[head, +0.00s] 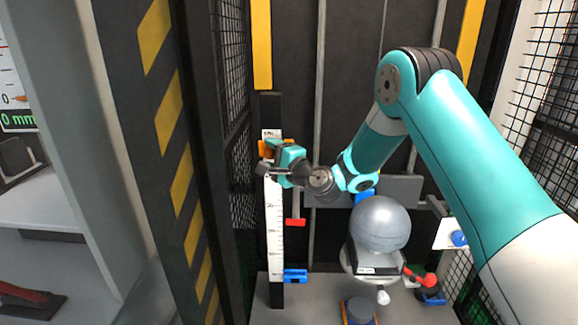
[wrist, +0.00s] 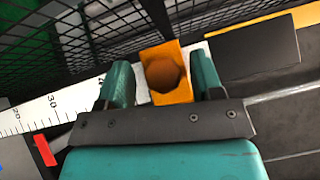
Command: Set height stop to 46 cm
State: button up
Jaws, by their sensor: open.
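The orange height stop (head: 264,149) sits near the top of the white upright scale (head: 275,225) in the head view. In the wrist view the orange block with its round knob (wrist: 165,73) shows between my two teal fingers. My gripper (head: 267,158) is open, with one finger on each side of the block; I cannot tell whether they touch it. The scale (wrist: 50,103) shows 20 and 30 in the wrist view. The number nearest the orange block is partly hidden by a finger, so its exact reading is not legible.
A red marker (head: 295,222) and a blue clamp (head: 295,275) sit lower along the scale. A grey ball (head: 380,224) rests on a stand to the right. A mesh panel (head: 232,75) and a striped post (head: 168,120) stand close on the left.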

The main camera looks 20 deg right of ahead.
jog(key=b+v, duration=1.1)
jog(key=v, duration=0.5)
jog(key=shift+s+d+b, duration=0.25)
jog(key=shift+s+b, duration=0.1)
jog(key=shift+b, duration=0.05)
jog(key=s+a+f+n+g, duration=0.6)
jog(key=a+f+n+g, duration=0.15)
jog(key=f+n, duration=0.2)
jog(key=s+d+f+n+g+h, duration=0.5)
jog(key=s+d+n+g+h, duration=0.15)
jog(key=s+d, duration=0.45)
jog(key=s+a+r+n+g+y, duration=0.3)
jog(key=s+a+r+n, duration=0.3)
jog(key=s+a, duration=0.5)
jog(key=a+r, duration=0.2)
jog(key=a, duration=0.1)
jog(key=shift+a, duration=0.4)
